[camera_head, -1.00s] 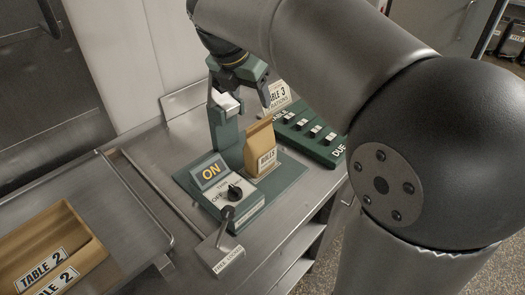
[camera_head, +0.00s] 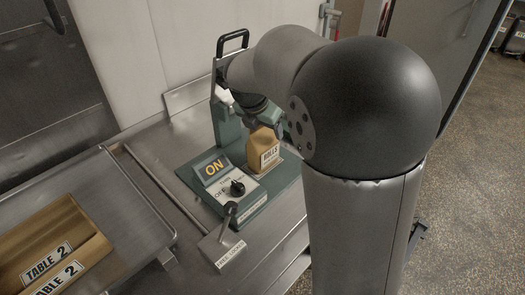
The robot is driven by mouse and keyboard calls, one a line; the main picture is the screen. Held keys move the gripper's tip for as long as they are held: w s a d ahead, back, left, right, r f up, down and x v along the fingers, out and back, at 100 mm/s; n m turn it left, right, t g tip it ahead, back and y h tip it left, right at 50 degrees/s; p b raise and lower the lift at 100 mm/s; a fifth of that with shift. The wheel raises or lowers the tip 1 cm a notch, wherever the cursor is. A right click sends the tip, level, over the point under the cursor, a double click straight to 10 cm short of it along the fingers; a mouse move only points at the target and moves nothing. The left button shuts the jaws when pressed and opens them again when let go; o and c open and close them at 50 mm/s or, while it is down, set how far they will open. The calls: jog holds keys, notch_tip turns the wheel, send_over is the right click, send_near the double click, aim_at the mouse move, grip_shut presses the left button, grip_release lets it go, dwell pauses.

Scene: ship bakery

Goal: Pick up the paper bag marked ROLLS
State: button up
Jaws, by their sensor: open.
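The tan paper bag marked ROLLS (camera_head: 264,152) stands upright on the green base of a small machine (camera_head: 236,205), in front of the machine's upright post. Its label faces the camera. My gripper (camera_head: 262,120) is open, pointing down at the top of the bag. My arm hides part of the fingers, so I cannot tell whether they straddle the bag's top or touch it.
A wooden tray (camera_head: 90,248) with TABLE 2 labels lies at left.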

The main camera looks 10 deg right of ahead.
jog(key=shift+w+d+f, duration=0.1)
jog(key=shift+f, duration=0.2)
grip_shut()
